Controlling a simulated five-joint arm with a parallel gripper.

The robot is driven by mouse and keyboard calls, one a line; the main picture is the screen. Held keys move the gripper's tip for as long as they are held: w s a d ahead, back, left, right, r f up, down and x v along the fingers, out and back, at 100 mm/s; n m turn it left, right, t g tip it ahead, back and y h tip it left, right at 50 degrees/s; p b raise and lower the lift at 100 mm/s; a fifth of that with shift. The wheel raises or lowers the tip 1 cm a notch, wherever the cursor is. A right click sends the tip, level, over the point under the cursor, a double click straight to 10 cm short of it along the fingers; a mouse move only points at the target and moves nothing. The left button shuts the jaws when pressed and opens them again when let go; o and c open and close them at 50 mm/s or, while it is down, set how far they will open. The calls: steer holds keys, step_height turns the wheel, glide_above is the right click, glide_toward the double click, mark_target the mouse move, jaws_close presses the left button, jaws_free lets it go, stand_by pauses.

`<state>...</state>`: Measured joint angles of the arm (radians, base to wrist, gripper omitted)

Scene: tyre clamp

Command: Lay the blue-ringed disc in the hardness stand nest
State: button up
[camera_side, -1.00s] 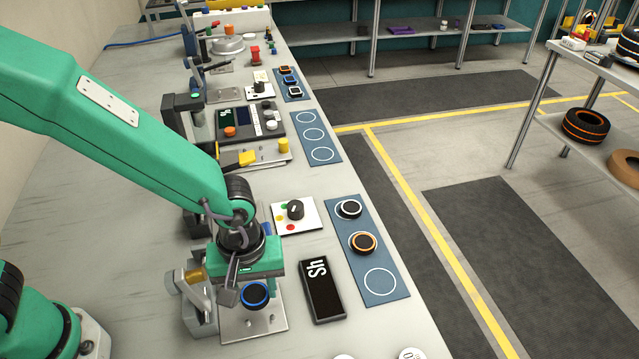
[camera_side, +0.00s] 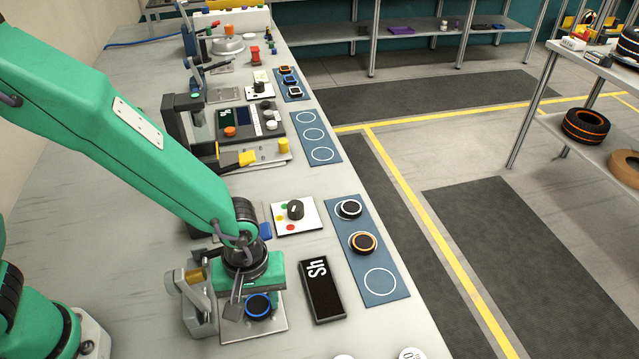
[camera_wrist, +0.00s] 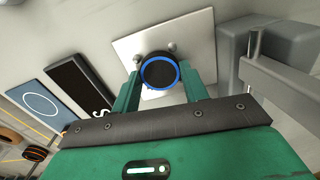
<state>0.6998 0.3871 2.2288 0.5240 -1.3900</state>
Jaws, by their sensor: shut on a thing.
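The blue-ringed disc (camera_side: 258,306) is black with a blue rim. My gripper (camera_side: 246,297) is shut on it, over the metal plate (camera_side: 272,323) of the hardness stand. In the wrist view the disc (camera_wrist: 158,72) sits between my two green fingers (camera_wrist: 160,90), with the plate (camera_wrist: 195,38) behind it. Small posts show on the plate beside the disc. I cannot tell whether the disc touches the plate or is just above it. The stand's grey upright (camera_side: 198,305) is left of my gripper.
A black "Sh" readout (camera_side: 321,291) lies right of the plate. A blue mat (camera_side: 402,288) holds a white-ringed disc (camera_side: 349,209), an orange-ringed disc (camera_side: 362,243) and an empty circle. A panel with a knob (camera_side: 295,213) is behind.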

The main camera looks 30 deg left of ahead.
mark_target(257, 305)
steer(key=shift+f, duration=0.1)
steer(key=o, duration=1)
steer(key=shift+r, duration=0.2)
step_height(257, 305, up, 12)
stand_by(0.6)
steer(key=s+a+r+m+t, duration=0.2)
steer(key=a+r+m, duration=0.2)
steer(key=a, duration=0.7)
steer(key=s+a+r+m+t, duration=0.2)
steer(key=a+r, duration=0.5)
steer(key=a, duration=0.4)
steer(key=shift+s+a+r+m+t, duration=0.2)
steer(key=shift+s+a+m+t, duration=0.1)
steer(key=shift+m+t, duration=0.6)
